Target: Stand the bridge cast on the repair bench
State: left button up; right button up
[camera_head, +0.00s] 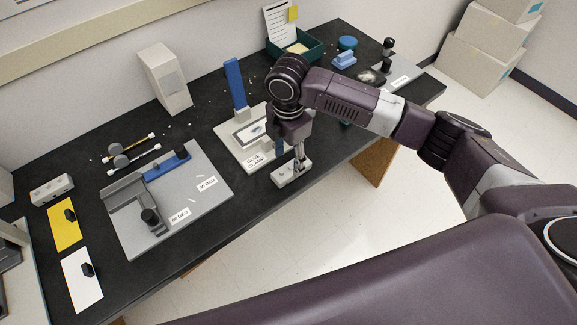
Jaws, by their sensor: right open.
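My right gripper (299,166) points down at the front edge of the dark bench (330,165), just in front of the glue clamp board. It is open, with its fingertips over or beside a small light grey block (285,177); contact is unclear. A light blue stepped piece (344,60) sits at the back right and may be the bridge cast, but I cannot tell. The glue clamp board (228,137) is pale, with a blue upright (235,83) and a framed plate. My left gripper is not in view.
A grey fixture board (205,165) with labels, a blue bar and dark knobs lies left of centre. Yellow (66,232) and white (80,285) cards lie far left. A white box (165,80) and a green tray (312,50) stand behind.

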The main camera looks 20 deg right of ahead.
aim_at(288, 169)
notch_tip(288, 169, up, 8)
jog(key=shift+f+b, duration=0.15)
jog(key=shift+b, duration=0.3)
